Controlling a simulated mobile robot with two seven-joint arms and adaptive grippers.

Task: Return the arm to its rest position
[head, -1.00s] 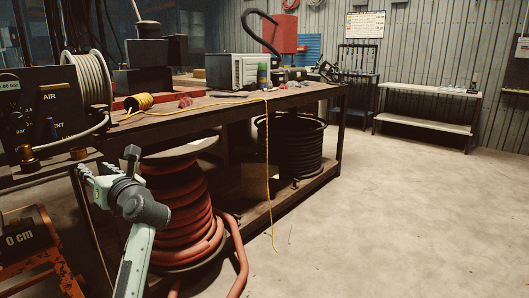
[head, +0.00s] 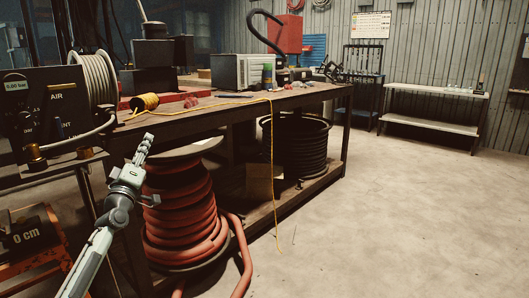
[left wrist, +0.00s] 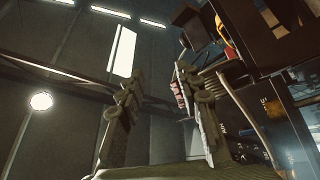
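My left arm rises from the bottom left of the head view. Its left gripper (head: 145,148) points upward in front of the workbench's near edge and the red hose reel. In the left wrist view the two fingers of this gripper (left wrist: 157,85) stand well apart with nothing between them, so it is open and empty. My right arm and right gripper are not in view.
The workbench (head: 215,112) carries a yellow spool (head: 146,102) and a grey box-shaped device (head: 240,72). A red hose coil (head: 180,215) and a black hose coil (head: 297,148) stand below. A control panel (head: 45,112) is close at left. The floor (head: 400,220) at right is clear.

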